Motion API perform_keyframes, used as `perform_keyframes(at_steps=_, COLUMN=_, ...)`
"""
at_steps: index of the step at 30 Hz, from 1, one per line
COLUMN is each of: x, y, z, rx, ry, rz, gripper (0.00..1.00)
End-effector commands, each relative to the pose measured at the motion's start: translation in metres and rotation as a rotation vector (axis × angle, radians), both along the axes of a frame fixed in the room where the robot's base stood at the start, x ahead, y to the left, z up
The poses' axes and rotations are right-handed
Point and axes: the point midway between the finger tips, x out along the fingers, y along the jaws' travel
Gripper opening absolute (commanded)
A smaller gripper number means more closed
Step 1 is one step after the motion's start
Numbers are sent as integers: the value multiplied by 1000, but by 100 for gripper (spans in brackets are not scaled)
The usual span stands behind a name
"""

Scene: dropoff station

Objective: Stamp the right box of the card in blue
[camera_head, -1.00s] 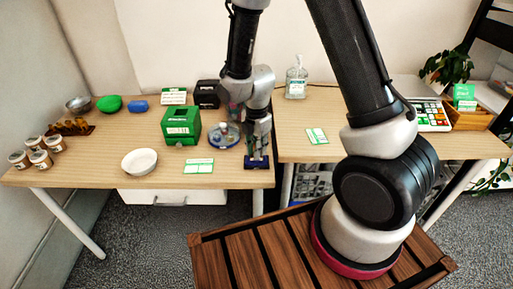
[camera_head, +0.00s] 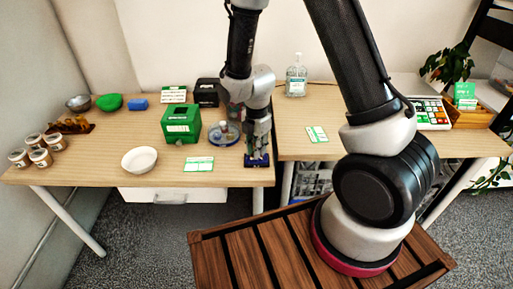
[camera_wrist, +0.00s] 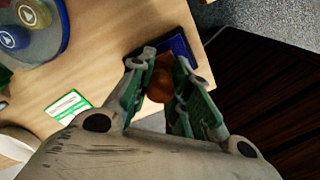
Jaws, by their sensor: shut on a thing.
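My gripper (camera_wrist: 165,95) is shut on a stamp with a rounded brown wooden handle (camera_wrist: 160,86). It points down at the blue ink pad (camera_wrist: 178,46), which lies at the front right edge of the left table. The pad also shows in the head view (camera_head: 257,161), right under my gripper (camera_head: 257,150). The fingers hide the stamp's lower end, so I cannot tell whether it touches the pad. A white and green card (camera_head: 199,163) lies flat left of the pad; it also shows in the wrist view (camera_wrist: 67,106). Its marks are too small to read.
A round stamp holder (camera_head: 223,134) stands behind the card, beside a green box (camera_head: 181,124). A white bowl (camera_head: 139,160) is left of the card. Another green and white card (camera_head: 317,134) lies on the right table. Bare tabletop lies between card and pad.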

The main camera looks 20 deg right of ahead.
Motion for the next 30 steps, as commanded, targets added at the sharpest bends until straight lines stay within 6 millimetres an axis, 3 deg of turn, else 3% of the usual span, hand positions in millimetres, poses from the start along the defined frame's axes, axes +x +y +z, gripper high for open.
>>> perform_keyframes(at_steps=14, x=-1, y=0, z=0, rx=-1, ry=3, rz=0, gripper=4)
perform_keyframes(at_steps=30, x=0, y=0, z=46, rx=0, ry=-1, rz=0, gripper=4)
